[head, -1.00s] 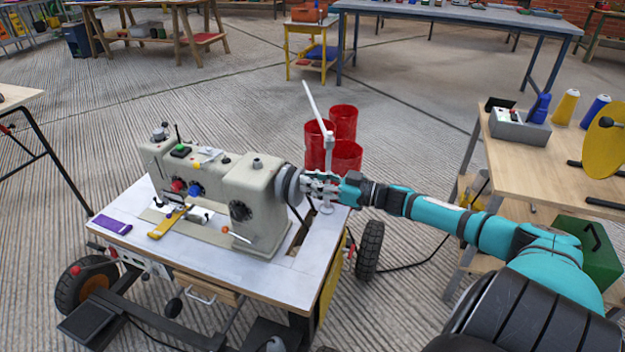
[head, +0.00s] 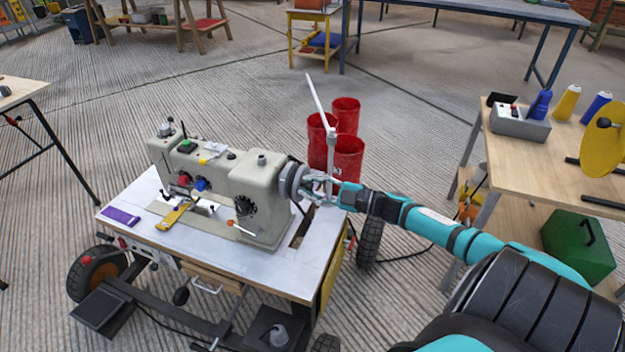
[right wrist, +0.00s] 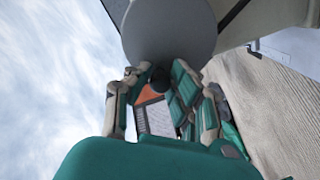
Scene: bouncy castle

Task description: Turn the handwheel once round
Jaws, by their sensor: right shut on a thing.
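The cream sewing machine (head: 215,185) stands on a pale wheeled table (head: 245,262). Its grey handwheel (head: 289,179) is on the right end, facing my right arm. In the right wrist view the handwheel (right wrist: 168,32) fills the top middle as a round grey disc. A small dark knob (right wrist: 159,78) shows just below it, between my fingers. My right gripper (head: 309,187) is at the wheel's outer face, shut on the handwheel, seemingly by that knob. The fingers partly hide the contact. My left gripper is in neither view.
Red bins (head: 347,155) and a pale upright stand (head: 328,135) are just behind my right gripper. A wooden workbench (head: 555,165) with spools stands at the right. A purple item (head: 121,217) and a yellow tool (head: 174,216) lie on the machine table.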

